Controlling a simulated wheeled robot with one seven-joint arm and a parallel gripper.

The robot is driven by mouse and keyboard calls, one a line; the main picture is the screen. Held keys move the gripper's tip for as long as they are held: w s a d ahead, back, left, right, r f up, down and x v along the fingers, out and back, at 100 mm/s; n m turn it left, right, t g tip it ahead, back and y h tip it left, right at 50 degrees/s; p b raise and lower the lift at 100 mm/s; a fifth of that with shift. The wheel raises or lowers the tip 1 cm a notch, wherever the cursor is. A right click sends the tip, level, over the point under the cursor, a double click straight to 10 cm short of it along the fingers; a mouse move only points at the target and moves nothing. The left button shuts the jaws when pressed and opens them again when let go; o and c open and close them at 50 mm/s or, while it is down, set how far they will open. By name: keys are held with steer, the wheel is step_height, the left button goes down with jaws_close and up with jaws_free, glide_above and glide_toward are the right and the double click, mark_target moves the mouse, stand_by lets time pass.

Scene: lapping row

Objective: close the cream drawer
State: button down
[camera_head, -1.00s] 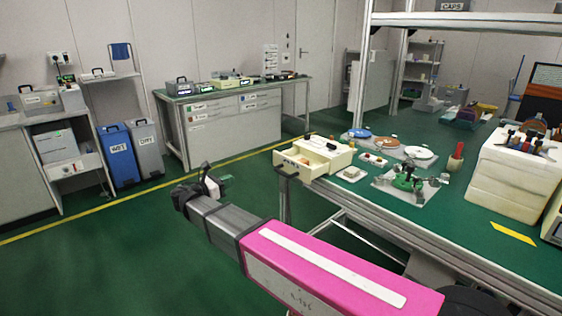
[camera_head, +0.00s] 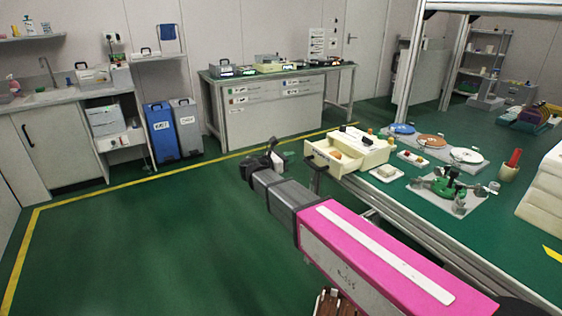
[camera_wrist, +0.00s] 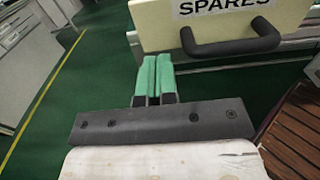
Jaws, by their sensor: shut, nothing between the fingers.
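The cream drawer (camera_head: 318,161) stands pulled out of its cream cabinet (camera_head: 368,150) at the near left corner of the green bench, with a small orange-brown item inside. In the wrist view its front panel (camera_wrist: 155,24) carries a SPARES label and a black bar handle (camera_wrist: 232,44). My gripper (camera_wrist: 153,64) has its green fingers together, with nothing between them. The fingertips appear just below the panel's lower edge in the picture, left of the handle; I cannot tell whether they touch. In the head view my gripper (camera_head: 276,158) is left of the drawer.
The green bench (camera_head: 440,224) holds a small white tray (camera_head: 387,173), a green fixture (camera_head: 447,187) and several coloured discs beside the cabinet. A brown slatted wooden thing (camera_wrist: 295,132) is at the wrist view's right. Open green floor (camera_head: 150,240) lies left of the arm.

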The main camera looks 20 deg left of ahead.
mark_target(325, 147)
steer(key=shift+x, duration=2.95)
steer(key=x, duration=1.1)
steer(key=shift+w, duration=0.1)
steer(key=shift+d, duration=0.1)
